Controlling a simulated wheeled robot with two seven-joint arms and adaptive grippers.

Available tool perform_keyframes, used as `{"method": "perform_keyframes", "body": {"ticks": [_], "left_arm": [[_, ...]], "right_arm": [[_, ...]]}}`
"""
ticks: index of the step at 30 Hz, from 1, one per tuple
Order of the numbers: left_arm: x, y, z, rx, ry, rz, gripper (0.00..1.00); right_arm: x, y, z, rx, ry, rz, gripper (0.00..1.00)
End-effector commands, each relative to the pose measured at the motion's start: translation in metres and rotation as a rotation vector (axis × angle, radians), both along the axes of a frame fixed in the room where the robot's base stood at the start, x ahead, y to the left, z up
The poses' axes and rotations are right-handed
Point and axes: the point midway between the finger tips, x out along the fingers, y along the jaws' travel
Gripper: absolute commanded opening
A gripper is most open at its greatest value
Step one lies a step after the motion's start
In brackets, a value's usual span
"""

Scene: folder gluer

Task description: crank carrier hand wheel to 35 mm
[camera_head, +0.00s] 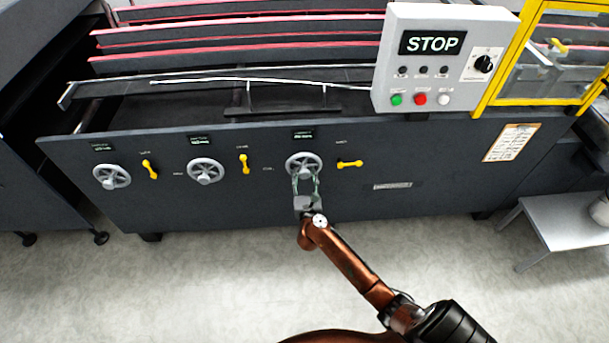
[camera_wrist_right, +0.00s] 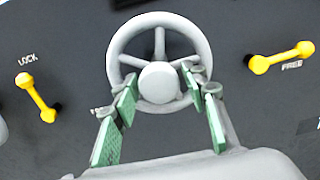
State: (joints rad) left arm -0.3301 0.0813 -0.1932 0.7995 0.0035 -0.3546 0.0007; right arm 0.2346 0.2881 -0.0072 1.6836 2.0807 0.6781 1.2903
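Three grey spoked hand wheels sit on the dark front panel: a left one (camera_head: 112,176), a middle one (camera_head: 206,171) and a right one (camera_head: 304,166). Their small displays are too small to read, so I cannot tell which is labelled carrier. My right gripper (camera_head: 306,182) is at the lower part of the right wheel. In the right wrist view this wheel (camera_wrist_right: 158,82) is straight ahead. The green-padded fingers of the right gripper (camera_wrist_right: 163,88) stand apart, either side of the hub's lower part; contact is unclear. My left gripper is out of view.
A yellow lever (camera_head: 350,163) right of the right wheel lies horizontal, marked FREE in the wrist view. Another yellow lever (camera_head: 243,163) left of it is steep, marked LOCK. A third lever (camera_head: 150,168) is steep too. A STOP control box (camera_head: 440,75) stands above.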

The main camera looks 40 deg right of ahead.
Motion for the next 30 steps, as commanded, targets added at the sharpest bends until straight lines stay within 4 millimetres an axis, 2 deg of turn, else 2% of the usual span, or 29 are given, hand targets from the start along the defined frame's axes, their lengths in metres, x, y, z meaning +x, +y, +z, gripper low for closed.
{"method": "perform_keyframes", "body": {"ticks": [2, 17, 30], "left_arm": [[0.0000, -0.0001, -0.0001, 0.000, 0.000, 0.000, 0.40], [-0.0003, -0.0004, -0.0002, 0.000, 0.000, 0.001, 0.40], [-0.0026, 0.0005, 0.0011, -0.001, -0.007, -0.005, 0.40]], "right_arm": [[-0.0001, 0.0002, -0.0002, 0.000, 0.000, 0.000, 0.34], [-0.0003, 0.0002, -0.0005, 0.000, 0.000, 0.000, 0.00], [-0.0005, 0.0001, 0.0005, -0.021, 0.014, -0.001, 0.00]]}}
